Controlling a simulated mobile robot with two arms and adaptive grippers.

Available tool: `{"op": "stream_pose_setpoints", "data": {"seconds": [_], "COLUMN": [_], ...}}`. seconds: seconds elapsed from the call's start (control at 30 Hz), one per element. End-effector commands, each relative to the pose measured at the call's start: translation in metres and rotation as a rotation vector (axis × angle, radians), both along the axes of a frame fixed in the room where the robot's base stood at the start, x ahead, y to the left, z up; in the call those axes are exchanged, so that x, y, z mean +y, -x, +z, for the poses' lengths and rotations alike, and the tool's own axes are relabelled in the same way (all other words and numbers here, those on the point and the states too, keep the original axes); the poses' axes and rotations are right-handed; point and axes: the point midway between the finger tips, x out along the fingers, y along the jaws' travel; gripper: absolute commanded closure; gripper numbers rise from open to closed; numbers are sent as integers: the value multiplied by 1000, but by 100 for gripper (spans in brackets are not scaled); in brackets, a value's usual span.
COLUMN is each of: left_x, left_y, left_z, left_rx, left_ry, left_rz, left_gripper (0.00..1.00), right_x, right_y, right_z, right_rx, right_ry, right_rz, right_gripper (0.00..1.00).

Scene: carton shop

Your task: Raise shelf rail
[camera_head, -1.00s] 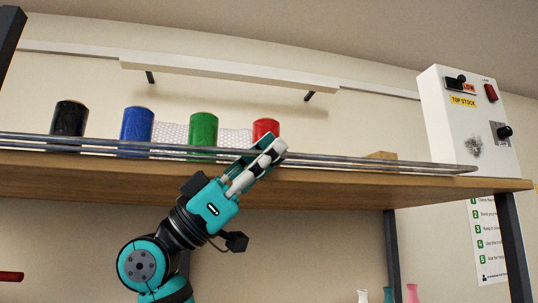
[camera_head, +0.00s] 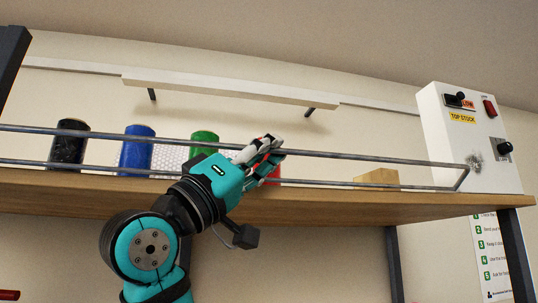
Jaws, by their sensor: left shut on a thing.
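The shelf rail (camera_head: 372,160) is a grey metal bar frame along the front edge of the wooden shelf (camera_head: 330,203). Its upper bar stands clearly above its lower bar, with a slanted end piece at the right. My left gripper (camera_head: 268,148) is shut on the upper bar, in front of the red cylinder (camera_head: 274,174), which it mostly hides. My right gripper is not in view.
Behind the rail stand a black cylinder (camera_head: 69,144), a blue cylinder (camera_head: 136,150) and a green cylinder (camera_head: 204,143). A wooden block (camera_head: 376,177) lies farther right. A white control box (camera_head: 465,130) stands at the right end.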

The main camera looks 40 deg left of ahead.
Motion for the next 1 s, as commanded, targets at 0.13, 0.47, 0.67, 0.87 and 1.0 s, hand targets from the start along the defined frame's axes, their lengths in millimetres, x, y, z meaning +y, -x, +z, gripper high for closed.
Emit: {"op": "stream_pose_setpoints", "data": {"seconds": [0.13, 0.47, 0.67, 0.87, 1.0], "left_x": [2, 6, 7, 7, 7], "left_y": [0, -5, -5, -6, -6], "left_z": [7, 11, 11, 11, 11], "left_rx": [57, 142, 156, 158, 157], "left_ry": [76, 172, 187, 189, 188], "left_rz": [-4, -6, -6, -6, -6], "left_gripper": [100, 100, 100, 100, 100], "right_x": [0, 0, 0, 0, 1], "right_y": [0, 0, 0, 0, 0], "right_z": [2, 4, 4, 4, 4], "right_rx": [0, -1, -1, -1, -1], "right_ry": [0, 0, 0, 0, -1], "right_rz": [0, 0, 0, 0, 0], "right_gripper": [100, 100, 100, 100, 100]}}
